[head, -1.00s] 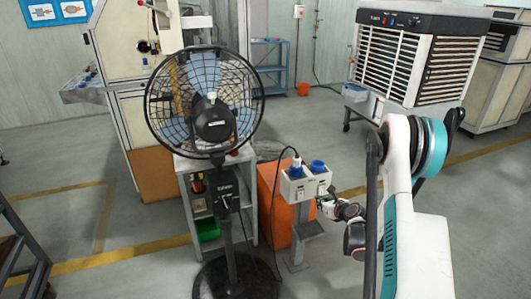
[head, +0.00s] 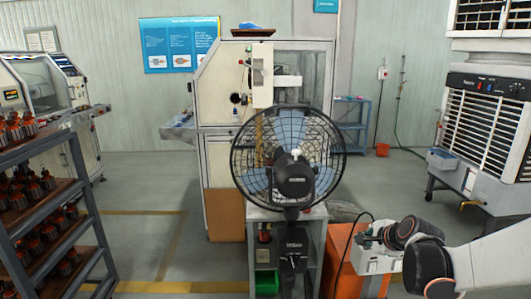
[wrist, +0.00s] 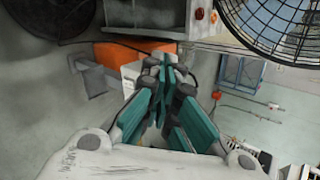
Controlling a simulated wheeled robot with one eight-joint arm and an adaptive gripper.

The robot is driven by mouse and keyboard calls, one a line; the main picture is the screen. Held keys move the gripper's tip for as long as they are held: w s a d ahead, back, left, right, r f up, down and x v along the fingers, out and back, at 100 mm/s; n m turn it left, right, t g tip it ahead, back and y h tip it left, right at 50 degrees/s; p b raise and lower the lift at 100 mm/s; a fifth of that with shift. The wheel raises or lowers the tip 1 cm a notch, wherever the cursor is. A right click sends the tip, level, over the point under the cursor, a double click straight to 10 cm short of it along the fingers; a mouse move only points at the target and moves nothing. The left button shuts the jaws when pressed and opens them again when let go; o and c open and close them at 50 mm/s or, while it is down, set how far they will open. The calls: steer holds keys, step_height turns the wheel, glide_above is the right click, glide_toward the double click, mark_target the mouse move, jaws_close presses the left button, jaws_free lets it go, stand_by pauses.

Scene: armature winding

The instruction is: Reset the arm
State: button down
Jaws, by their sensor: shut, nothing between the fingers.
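My gripper (wrist: 165,75) shows in the wrist view with its teal-sided fingers drawn together and nothing between them. In the head view, my arm (head: 430,262) reaches in from the lower right edge, its dark wrist joints in front of the grey socket box (head: 372,265). The fingertips cannot be made out clearly in the head view. The socket box sits by an orange cabinet (head: 344,268) and is partly hidden by my arm. In the wrist view, an orange surface (wrist: 120,52) lies beyond the fingers.
A black pedestal fan (head: 290,165) stands in the centre, before a small grey shelf. A winding machine (head: 222,100) is behind it. A rack of armatures (head: 45,210) stands at left, an air cooler (head: 490,130) at right. Floor between rack and fan is clear.

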steer(key=s+a+r+n+g, duration=0.1)
steer(key=s+a+r+n, duration=0.4)
steer(key=s, duration=0.3)
steer(key=s+a+r+n, duration=0.4)
steer(key=s+a+n, duration=0.1)
steer(key=s+n, duration=0.15)
steer(key=s+f+n+g+h, duration=0.1)
steer(key=s+n, duration=0.7)
steer(key=s, duration=0.8)
steer(key=shift+d+f+g+h, duration=0.3)
steer(key=shift+f+h, duration=0.1)
steer(key=shift+f, duration=0.25)
steer(key=shift+w, duration=0.1)
